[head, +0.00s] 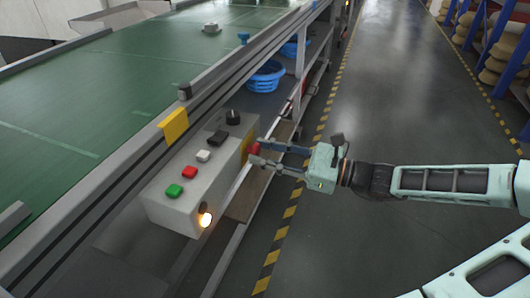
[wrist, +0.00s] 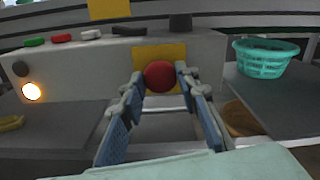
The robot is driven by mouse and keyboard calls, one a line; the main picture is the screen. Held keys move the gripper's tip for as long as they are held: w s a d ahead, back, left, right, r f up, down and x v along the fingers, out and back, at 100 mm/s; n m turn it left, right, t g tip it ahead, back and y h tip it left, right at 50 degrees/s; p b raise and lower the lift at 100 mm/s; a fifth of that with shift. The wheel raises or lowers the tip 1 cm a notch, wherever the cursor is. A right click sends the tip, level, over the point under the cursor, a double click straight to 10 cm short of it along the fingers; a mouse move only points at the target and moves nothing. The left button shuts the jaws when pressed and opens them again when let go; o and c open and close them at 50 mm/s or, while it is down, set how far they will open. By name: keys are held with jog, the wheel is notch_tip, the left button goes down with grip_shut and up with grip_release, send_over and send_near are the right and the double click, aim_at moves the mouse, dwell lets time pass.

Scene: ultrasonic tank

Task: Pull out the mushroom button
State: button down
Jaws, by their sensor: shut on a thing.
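In the head view the button (head: 254,148) shows as a small red spot at my fingertips. My gripper (head: 256,152) reaches in from the right, level with the button. In the wrist view the gripper's (wrist: 160,80) two blue-padded fingers stand on either side of the red head, shut on it. The button's stem is hidden behind its head.
The box top carries green (head: 173,191), red (head: 189,172), white (head: 203,156) and black buttons and a black knob (head: 233,117). A lit lamp (head: 205,219) is on its front. A green conveyor (head: 110,100) runs behind. A blue basket (head: 266,77) stands on the shelf. The aisle floor is clear.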

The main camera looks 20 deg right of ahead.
jog(key=shift+d+r+p, duration=0.1)
jog(key=shift+p, duration=0.25)
jog(key=shift+s+d+r+p, duration=0.1)
jog(key=shift+s+d+p, duration=0.15)
jog(key=shift+p, duration=0.6)
jog(key=shift+d+f, duration=0.1)
jog(key=shift+f, duration=0.25)
jog(key=c, duration=1.5)
grip_release()
jog(key=shift+s+d, duration=0.1)
jog(key=shift+s, duration=0.05)
jog(key=shift+o, duration=0.2)
jog(key=v, duration=1.2)
